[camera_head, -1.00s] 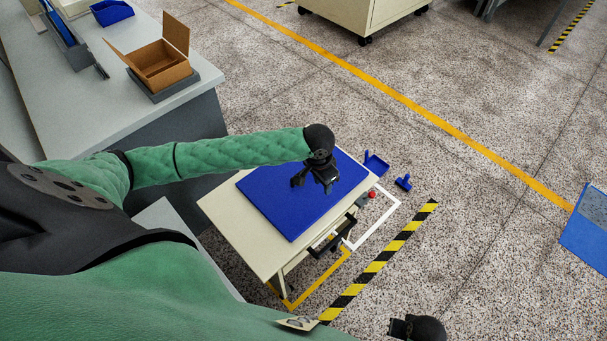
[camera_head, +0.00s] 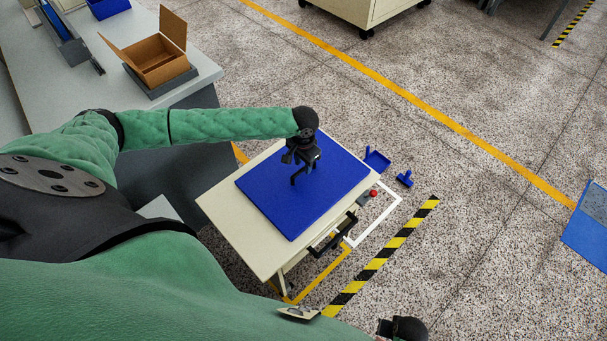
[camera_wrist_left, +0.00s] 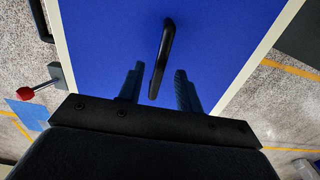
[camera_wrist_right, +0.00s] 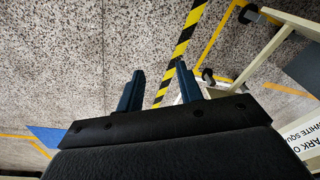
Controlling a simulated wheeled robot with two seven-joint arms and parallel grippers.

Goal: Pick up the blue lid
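The blue lid (camera_head: 270,205) is a flat blue panel lying on top of a cream cart (camera_head: 225,215). In the left wrist view the lid (camera_wrist_left: 100,40) carries a dark upright handle (camera_wrist_left: 165,50). My left gripper (camera_head: 303,160) is above the lid, over its upper middle. In the left wrist view my left gripper (camera_wrist_left: 158,78) is open, with the handle's near end showing between its two apart fingers. Whether either finger touches the handle I cannot tell. My right gripper (camera_wrist_right: 158,74) is open and empty over the floor, low in the head view.
A grey bench (camera_head: 130,115) with an open cardboard box (camera_head: 160,62) is at left. Open floor lies to the right.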

